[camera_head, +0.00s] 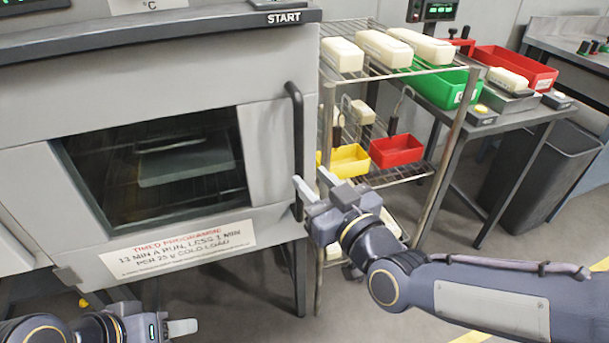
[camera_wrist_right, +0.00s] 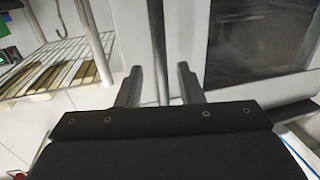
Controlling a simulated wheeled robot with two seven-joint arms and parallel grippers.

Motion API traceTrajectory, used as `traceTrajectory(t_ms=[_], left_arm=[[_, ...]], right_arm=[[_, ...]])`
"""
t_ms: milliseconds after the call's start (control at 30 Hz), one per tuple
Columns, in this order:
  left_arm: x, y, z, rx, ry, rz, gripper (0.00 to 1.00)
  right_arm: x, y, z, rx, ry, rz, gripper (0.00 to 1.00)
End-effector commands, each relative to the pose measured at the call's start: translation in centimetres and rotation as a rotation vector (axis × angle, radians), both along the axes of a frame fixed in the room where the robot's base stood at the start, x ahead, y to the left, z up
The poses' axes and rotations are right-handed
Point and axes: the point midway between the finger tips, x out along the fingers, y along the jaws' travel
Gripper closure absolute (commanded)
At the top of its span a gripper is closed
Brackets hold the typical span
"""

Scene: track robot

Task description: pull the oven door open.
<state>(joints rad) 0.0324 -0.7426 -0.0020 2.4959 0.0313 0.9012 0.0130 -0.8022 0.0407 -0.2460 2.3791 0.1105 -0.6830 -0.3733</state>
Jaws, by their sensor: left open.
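The grey oven door (camera_head: 270,165) is shut, with a dark window and a printed notice along its lower edge. Its dark vertical handle (camera_head: 297,140) is at the door's right side. My right gripper (camera_head: 312,182) is open near the handle's lower end. In the right wrist view the handle (camera_wrist_right: 157,45) lies between the two spread fingers (camera_wrist_right: 160,85); whether they touch it I cannot tell. My left gripper (camera_head: 182,327) is open and low in front of the oven, partly cut off by the bottom edge.
A wire rack (camera_head: 340,90) with white loaf-like blocks, a yellow bin (camera_head: 345,160) and a red bin (camera_head: 397,151) stands close to the right of the oven. Further right are a table and a dark waste bin (camera_head: 540,170). A START ledge (camera_head: 200,22) juts out above the door.

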Motion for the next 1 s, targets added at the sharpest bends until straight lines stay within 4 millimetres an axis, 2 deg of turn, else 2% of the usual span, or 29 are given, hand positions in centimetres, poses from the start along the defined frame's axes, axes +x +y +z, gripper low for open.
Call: traceTrajectory(t_ms=[100,300,667,733,933,1000], left_arm=[[0.0,0.0,-0.4,0.0,0.0,0.0,0.53],[0.0,0.0,-0.7,0.0,0.0,0.0,0.53],[0.0,0.0,-0.8,0.0,0.0,0.0,0.53],[0.0,0.0,-0.8,0.0,0.0,0.0,0.53],[0.0,0.0,-0.8,0.0,0.001,0.0,0.53],[0.0,0.0,-0.8,0.0,0.001,0.0,0.53]], right_arm=[[1.9,1.1,-0.2,-0.004,0.0,0.001,0.66],[4.1,2.3,-0.1,0.0,0.001,0.0,0.66],[4.8,2.7,0.0,0.0,0.001,0.001,0.66],[4.8,2.7,0.0,0.0,0.001,0.001,0.71],[4.8,2.7,0.0,0.0,0.001,0.001,0.97],[4.8,2.7,0.0,0.0,0.001,0.001,1.0]])
